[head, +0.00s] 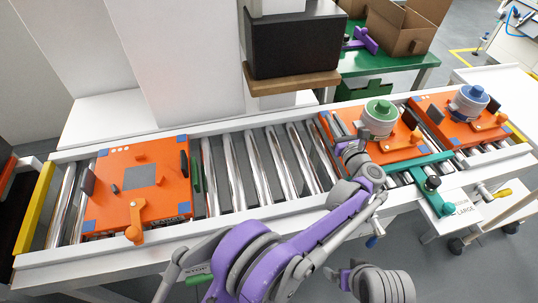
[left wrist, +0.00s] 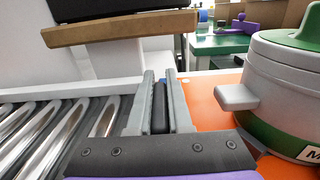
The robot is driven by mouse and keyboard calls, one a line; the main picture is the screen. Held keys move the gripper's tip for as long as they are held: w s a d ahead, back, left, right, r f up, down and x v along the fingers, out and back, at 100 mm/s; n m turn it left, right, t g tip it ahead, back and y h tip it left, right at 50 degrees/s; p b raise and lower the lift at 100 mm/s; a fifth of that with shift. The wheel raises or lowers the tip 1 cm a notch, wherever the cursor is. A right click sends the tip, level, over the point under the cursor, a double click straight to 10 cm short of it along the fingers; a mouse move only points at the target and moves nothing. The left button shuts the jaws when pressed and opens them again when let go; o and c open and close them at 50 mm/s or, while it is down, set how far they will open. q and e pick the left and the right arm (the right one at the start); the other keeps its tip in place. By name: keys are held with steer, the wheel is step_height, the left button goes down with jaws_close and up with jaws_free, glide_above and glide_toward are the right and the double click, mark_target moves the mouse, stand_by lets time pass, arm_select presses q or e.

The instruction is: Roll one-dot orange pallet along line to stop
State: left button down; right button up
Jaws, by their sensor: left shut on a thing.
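The orange pallet (head: 400,150) with one white dot (left wrist: 185,81) sits on the roller line right of the middle in the head view. It carries a pot with a green lid (head: 379,117), seen close at the right in the left wrist view (left wrist: 290,85). My left gripper (head: 344,132) is at the pallet's left edge. In the left wrist view its two grey fingers (left wrist: 160,85) are closed around an upright dark grip (left wrist: 159,108) on that edge. The grip is mostly hidden by my gripper in the head view. My right gripper's fingers are not visible.
Bare rollers (head: 262,165) lie left of the held pallet. Another orange pallet (head: 112,207) is at the left end, with a green plate (head: 195,172) beside it. A third pallet (head: 425,104) carries a blue-lidded pot (head: 468,102). A teal bar (head: 430,168) is at the front rail; a black box (head: 295,45) overhangs behind.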

arm_select(q)
steer(key=shift+w+d, duration=0.1)
steer(key=shift+d, duration=0.8)
steer(key=c, duration=0.8)
jaws_free()
steer(key=shift+o, duration=0.2)
steer(key=shift+a+f, duration=0.15)
